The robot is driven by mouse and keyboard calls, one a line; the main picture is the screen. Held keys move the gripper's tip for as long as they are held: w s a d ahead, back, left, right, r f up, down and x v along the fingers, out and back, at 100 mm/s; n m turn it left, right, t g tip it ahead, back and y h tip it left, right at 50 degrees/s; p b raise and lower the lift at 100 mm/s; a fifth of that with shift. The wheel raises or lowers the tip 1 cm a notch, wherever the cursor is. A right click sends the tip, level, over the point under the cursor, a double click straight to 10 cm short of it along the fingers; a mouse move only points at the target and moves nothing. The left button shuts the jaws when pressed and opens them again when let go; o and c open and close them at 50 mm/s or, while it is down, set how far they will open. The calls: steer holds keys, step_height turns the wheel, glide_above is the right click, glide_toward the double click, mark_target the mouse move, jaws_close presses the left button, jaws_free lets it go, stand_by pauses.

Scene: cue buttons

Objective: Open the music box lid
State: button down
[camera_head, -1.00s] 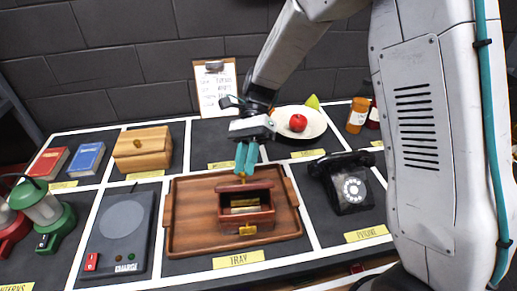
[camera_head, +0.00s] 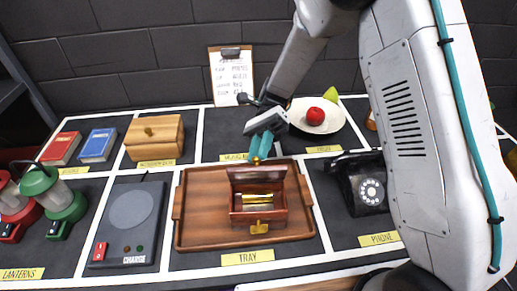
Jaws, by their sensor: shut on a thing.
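The dark red music box (camera_head: 258,216) sits on the brown wooden tray (camera_head: 190,238). Its lid (camera_head: 257,174) is raised and stands up at the back of the box. A gold cylinder (camera_head: 258,198) shows inside, and a gold clasp (camera_head: 259,227) is on the front. My gripper (camera_head: 261,153) is at the top edge of the lid, its teal fingers shut on a small gold part of the lid. The fingertips' exact contact is small in this view.
A black phone (camera_head: 368,190) stands right of the tray, partly behind my arm. A plate (camera_head: 334,117) with a red apple (camera_head: 315,116) lies behind. A wooden box (camera_head: 154,138), charger (camera_head: 131,218) and lanterns (camera_head: 50,200) are at the left.

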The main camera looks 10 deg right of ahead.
steer(key=c, duration=1.3)
jaws_free()
steer(key=s+d+r, duration=0.2)
steer(key=s, duration=0.5)
steer(key=s+d+r, duration=0.2)
steer(key=s+r, duration=0.1)
steer(key=s, duration=0.5)
steer(key=shift+s+d, duration=0.2)
steer(key=shift+d, duration=0.2)
